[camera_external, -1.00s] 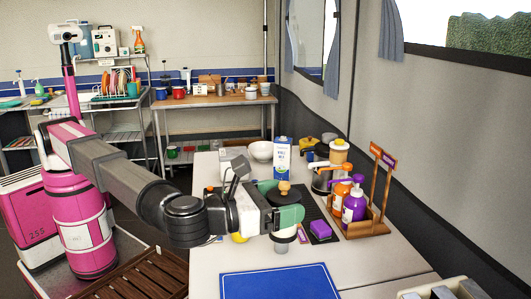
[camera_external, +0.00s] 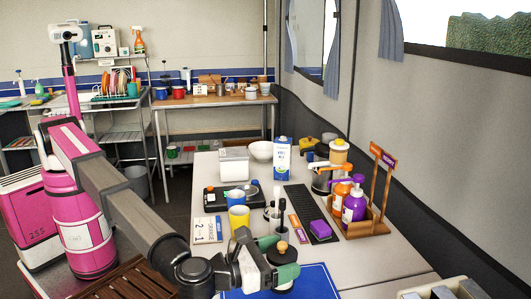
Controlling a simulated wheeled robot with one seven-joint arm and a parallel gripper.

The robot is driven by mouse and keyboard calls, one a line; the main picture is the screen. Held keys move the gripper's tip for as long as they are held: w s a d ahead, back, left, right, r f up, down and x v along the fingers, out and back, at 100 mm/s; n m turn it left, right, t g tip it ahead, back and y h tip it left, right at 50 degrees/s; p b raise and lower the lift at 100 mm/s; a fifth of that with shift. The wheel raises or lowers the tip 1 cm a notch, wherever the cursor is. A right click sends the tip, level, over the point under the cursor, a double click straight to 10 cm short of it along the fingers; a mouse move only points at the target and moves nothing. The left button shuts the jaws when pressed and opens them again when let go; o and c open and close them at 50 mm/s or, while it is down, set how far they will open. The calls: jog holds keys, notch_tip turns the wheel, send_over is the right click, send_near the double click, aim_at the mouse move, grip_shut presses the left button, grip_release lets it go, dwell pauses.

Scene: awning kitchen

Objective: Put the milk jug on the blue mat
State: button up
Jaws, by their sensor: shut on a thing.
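My gripper (camera_external: 278,259), with green fingers, is shut on what appears to be the milk jug (camera_external: 281,247). A round wooden knob shows on top of it, and a small pale part of its body shows below the fingers. The fingers hide most of it. The blue mat (camera_external: 318,278) lies flat on the near end of the table, with a white line along its border. The jug is in front of the mat's left part in this view. I cannot tell whether its base touches the mat. My wrist covers the mat's left corner.
Behind the gripper stand a yellow cup (camera_external: 239,218), a black scale (camera_external: 228,197) and a purple block (camera_external: 320,229). A wooden bottle rack (camera_external: 366,229) stands right, and a milk carton (camera_external: 282,158) farther back. The mat's right part and the table right of it are clear.

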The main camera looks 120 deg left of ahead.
jog(key=shift+f, duration=1.75)
jog(key=shift+f, duration=0.15)
jog(key=o, duration=0.9)
jog(key=shift+s+d, duration=0.15)
jog(key=shift+d, duration=0.05)
jog(key=v, duration=1.1)
jog(key=shift+s+d, duration=0.1)
jog(key=shift+d, duration=0.1)
